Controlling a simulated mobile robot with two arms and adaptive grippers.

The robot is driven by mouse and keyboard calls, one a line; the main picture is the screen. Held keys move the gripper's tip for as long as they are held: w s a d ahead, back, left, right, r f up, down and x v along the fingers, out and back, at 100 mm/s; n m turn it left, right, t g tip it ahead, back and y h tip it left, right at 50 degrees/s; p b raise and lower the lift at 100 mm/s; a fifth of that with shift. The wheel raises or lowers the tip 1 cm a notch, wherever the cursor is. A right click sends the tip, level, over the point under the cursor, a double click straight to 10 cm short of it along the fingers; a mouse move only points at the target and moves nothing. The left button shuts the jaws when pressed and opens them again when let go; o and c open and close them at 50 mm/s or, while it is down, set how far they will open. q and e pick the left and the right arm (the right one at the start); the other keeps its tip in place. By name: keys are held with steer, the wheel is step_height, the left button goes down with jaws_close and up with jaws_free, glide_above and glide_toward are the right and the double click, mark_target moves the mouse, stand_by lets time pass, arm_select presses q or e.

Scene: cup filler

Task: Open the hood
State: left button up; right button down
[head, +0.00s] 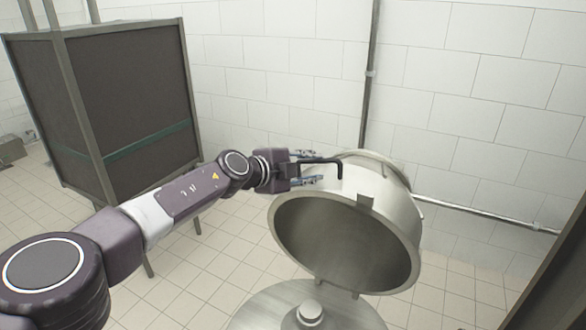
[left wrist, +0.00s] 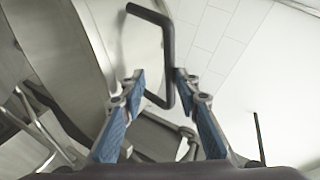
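The hood (head: 400,212) is a round metal dome in the head view, tilted up with its dark hollow underside facing forward. It stands raised over a round metal vessel (head: 265,308) with a knob on top. A black bent handle (head: 338,161) sits on the hood's upper left side. My left gripper (head: 318,167) is at this handle with its fingers apart. In the left wrist view the handle (left wrist: 168,50) passes between the open fingertips (left wrist: 158,77), closer to the right one, with a gap at the left. My right gripper is not in view.
A dark framed cabinet (head: 135,95) stands at the left, behind my left arm. A vertical pipe (head: 369,75) and a horizontal pipe (head: 485,213) run along the tiled wall behind the hood. A dark panel edge (head: 555,265) is at the right. Tiled floor shows between.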

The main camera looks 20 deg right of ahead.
arm_select(q)
steer(key=v, duration=1.1)
steer(key=shift+a, duration=0.35)
steer(key=shift+s+d, duration=0.1)
steer(key=shift+s, duration=0.1)
